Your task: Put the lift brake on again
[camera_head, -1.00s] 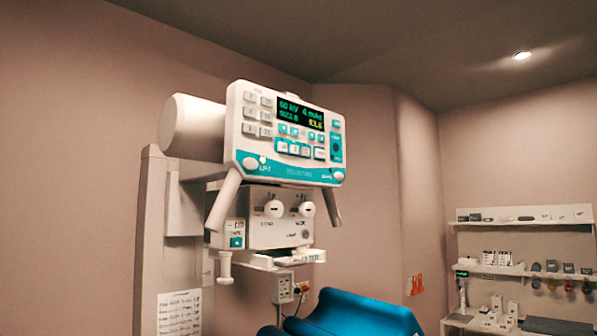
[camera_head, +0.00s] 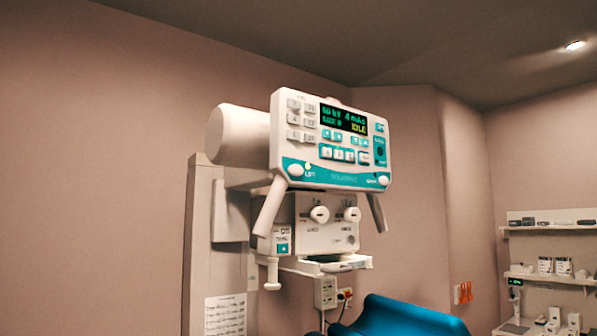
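The X-ray unit's control panel (camera_head: 335,142) hangs on its column at the picture's middle. Its screen (camera_head: 343,119) reads about "60 kV 4 mAs" and "IDLE". A round white button marked LIFT (camera_head: 296,170) sits at the panel's lower left, with a small light spot just above it. A second round white button (camera_head: 384,180) sits at the lower right; its label is too small to read surely. Two grey handles (camera_head: 268,207) slant down below the panel. Whether the lift brake is on cannot be told. Neither of my grippers shows.
Below the panel is a white box with two round knobs (camera_head: 320,214). A blue padded chair or couch (camera_head: 405,318) stands at the bottom right. Wall shelves (camera_head: 548,279) with small items are at the far right. A column (camera_head: 203,250) carries the unit.

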